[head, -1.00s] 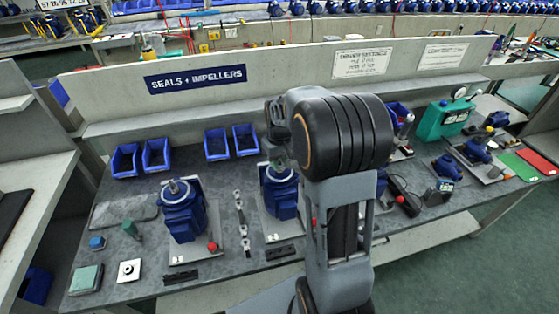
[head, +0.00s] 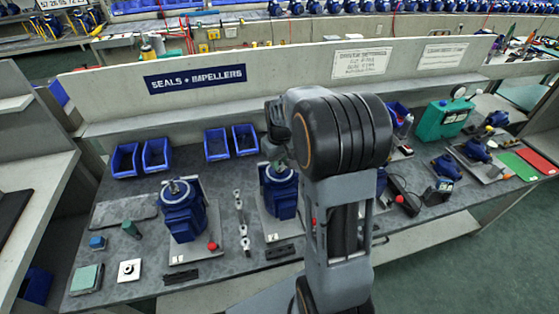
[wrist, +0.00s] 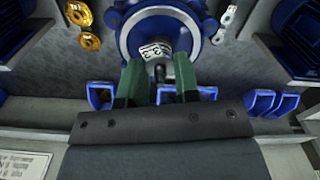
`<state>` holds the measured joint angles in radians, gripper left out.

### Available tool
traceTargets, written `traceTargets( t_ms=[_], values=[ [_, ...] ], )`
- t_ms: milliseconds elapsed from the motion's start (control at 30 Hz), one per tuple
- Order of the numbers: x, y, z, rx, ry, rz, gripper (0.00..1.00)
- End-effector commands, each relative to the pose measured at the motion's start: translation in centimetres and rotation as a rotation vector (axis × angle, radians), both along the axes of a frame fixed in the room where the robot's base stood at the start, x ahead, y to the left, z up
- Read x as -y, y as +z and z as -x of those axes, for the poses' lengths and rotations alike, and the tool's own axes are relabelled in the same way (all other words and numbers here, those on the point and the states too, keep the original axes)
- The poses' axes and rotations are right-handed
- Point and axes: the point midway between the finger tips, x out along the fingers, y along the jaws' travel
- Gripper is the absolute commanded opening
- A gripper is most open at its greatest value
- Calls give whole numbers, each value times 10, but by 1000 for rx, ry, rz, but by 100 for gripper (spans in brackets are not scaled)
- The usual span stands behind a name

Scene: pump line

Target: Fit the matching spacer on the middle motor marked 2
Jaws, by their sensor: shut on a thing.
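The middle motor (head: 280,192) is blue and stands upright on a plate, partly behind my arm. In the wrist view its round blue face with a silvery rim (wrist: 160,12) fills the top centre. A small white label (wrist: 155,50) with dark print, hard to read, shows just beyond my fingers. My gripper (wrist: 158,72) has green fingers and is over this motor. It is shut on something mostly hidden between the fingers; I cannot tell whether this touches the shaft. In the head view my gripper (head: 281,163) is mostly hidden by my wrist.
Brass rings (wrist: 90,42) and silvery rings (wrist: 218,35) lie either side of the middle motor. Silvery parts (head: 242,220) form a row between it and the left motor (head: 182,212). Blue bins (head: 217,144) stand behind. A green box (head: 440,120) stands at right.

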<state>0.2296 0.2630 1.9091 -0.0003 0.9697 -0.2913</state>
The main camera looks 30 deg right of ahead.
Motion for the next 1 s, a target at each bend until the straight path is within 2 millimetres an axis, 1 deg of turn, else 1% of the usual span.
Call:
traceTargets(
  t_ms=[467, 500, 800, 933, 967, 1000],
  values=[
    [0, -3, 0, 0, 0, 0, 8],
    [0, -3, 0, 0, 0, 0, 31],
    [0, -2, 0, 0, 0, 0, 59],
    [0, -2, 0, 0, 0, 0, 59],
    [0, -2, 0, 0, 0, 0, 60],
    [0, -2, 0, 0, 0, 0, 64]
  ],
)
